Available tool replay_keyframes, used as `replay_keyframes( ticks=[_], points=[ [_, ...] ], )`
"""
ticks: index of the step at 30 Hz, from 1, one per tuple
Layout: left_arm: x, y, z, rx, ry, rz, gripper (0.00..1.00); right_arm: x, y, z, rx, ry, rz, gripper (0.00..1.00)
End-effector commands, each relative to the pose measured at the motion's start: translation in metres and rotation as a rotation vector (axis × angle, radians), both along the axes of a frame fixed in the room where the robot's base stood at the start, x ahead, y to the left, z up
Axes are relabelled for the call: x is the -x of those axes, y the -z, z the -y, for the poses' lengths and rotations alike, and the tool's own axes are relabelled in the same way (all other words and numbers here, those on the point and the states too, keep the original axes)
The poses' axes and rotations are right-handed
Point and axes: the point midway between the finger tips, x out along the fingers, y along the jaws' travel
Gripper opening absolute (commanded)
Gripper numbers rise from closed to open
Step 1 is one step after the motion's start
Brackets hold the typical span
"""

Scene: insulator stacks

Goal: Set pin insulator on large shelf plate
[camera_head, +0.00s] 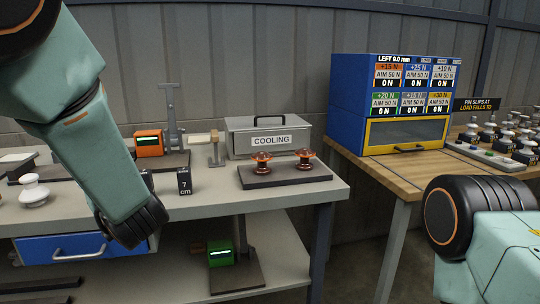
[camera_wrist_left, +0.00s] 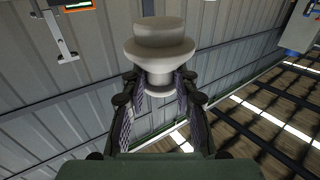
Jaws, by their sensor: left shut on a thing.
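In the left wrist view a white pin insulator (camera_wrist_left: 160,48) with a wide skirt sits between the fingers of my left gripper (camera_wrist_left: 160,95), which is shut on its narrower lower part. In the head view my left arm hangs over the bench's left side; its gripper and the held insulator are hidden there. On the lower shelf a dark plate (camera_head: 222,284) carries a post and a green display (camera_head: 221,254); I cannot tell whether this is the large shelf plate. My right gripper is not in view; only part of my right arm shows.
The grey bench (camera_head: 235,204) holds a dark base with two brown insulators (camera_head: 262,162), a COOLING box (camera_head: 270,140), an orange display (camera_head: 149,143) and a white insulator (camera_head: 33,191). A blue cabinet (camera_head: 345,105) stands on the wooden table (camera_head: 385,172) at right.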

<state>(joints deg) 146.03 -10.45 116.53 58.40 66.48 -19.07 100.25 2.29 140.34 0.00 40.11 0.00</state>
Motion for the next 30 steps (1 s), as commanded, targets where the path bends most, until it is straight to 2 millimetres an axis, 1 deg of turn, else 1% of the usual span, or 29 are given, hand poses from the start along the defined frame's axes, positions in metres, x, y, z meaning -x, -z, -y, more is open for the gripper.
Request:
replay_keyframes(
  ticks=[1, 5, 8, 11, 12, 14, 15, 18, 21, 24, 27, 30],
  points=[
    [0.002, 0.012, 0.004, -0.003, 0.021, -0.012, 0.00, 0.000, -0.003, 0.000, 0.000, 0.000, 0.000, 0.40],
    [0.005, 0.038, 0.017, -0.004, 0.093, -0.011, 0.00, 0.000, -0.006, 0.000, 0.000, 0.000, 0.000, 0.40],
    [0.010, 0.062, 0.032, -0.004, 0.172, -0.014, 0.00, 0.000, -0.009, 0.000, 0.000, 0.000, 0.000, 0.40],
    [0.020, 0.091, 0.054, -0.003, 0.281, -0.018, 0.00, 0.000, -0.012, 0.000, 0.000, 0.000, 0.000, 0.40],
    [0.025, 0.103, 0.064, -0.001, 0.330, -0.018, 0.00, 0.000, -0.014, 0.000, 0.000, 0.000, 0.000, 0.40],
    [0.034, 0.120, 0.078, 0.000, 0.403, -0.018, 0.00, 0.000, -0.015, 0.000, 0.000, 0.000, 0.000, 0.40],
    [0.041, 0.131, 0.088, 0.000, 0.452, -0.017, 0.00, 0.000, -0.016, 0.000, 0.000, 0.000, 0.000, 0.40],
    [0.058, 0.155, 0.111, 0.004, 0.563, -0.015, 0.00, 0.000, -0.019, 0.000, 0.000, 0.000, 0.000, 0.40],
    [0.076, 0.173, 0.131, 0.004, 0.657, -0.013, 0.00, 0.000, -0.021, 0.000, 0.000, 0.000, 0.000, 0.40],
    [0.091, 0.185, 0.146, 0.004, 0.729, -0.009, 0.00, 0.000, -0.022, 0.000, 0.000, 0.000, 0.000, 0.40],
    [0.102, 0.193, 0.157, 0.003, 0.776, -0.005, 0.00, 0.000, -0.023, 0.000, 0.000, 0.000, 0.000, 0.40],
    [0.108, 0.196, 0.162, 0.001, 0.801, -0.004, 0.00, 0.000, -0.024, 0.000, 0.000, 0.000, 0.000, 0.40]
  ],
)
